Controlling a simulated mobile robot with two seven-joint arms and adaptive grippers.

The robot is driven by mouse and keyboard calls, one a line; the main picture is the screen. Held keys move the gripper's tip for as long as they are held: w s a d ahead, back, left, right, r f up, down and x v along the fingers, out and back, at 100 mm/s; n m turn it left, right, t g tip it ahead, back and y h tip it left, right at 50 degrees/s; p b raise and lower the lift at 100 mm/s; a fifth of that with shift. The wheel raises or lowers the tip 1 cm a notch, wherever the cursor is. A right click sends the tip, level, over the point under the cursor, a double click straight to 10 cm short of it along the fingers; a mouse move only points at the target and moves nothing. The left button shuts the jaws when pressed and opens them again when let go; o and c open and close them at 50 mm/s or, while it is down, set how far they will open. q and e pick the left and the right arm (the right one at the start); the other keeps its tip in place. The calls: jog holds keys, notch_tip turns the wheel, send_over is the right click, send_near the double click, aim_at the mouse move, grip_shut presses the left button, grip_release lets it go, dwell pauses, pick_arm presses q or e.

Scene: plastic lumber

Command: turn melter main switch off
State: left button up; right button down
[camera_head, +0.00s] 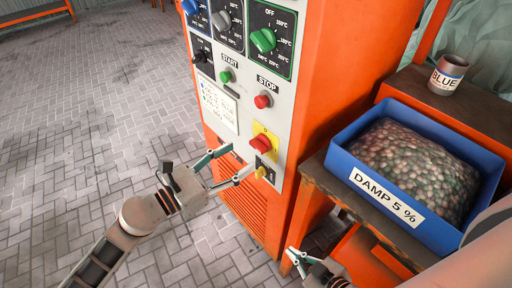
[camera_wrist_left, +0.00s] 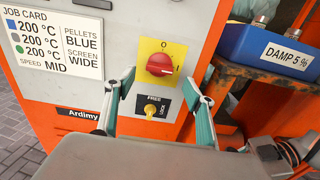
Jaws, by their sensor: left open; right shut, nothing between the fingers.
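The melter's main switch is a red rotary knob (camera_head: 262,143) on a yellow plate, low on the grey front panel of the orange machine. In the left wrist view the red knob (camera_wrist_left: 160,65) has its grip lying roughly sideways, with an "O" above it. My left gripper (camera_head: 241,161) is open just in front of the panel, with no visible contact. In the left wrist view its fingers (camera_wrist_left: 157,76) stand left and right of the knob. My right gripper (camera_head: 288,260) is shut and empty, low beside the machine and the bench.
A small yellow knob (camera_wrist_left: 151,109) on a black plate marked "FREE" sits just below the switch. Above are a red STOP button (camera_head: 262,101), a green START button (camera_head: 225,76) and dials. A blue bin of pellets (camera_head: 345,150) and a "BLUE" can (camera_head: 447,75) stand right.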

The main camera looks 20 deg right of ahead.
aim_at(255, 147)
pick_arm(q)
jog(key=x, duration=0.6)
jog(key=shift+d, duration=0.1)
jog(key=c, duration=1.1)
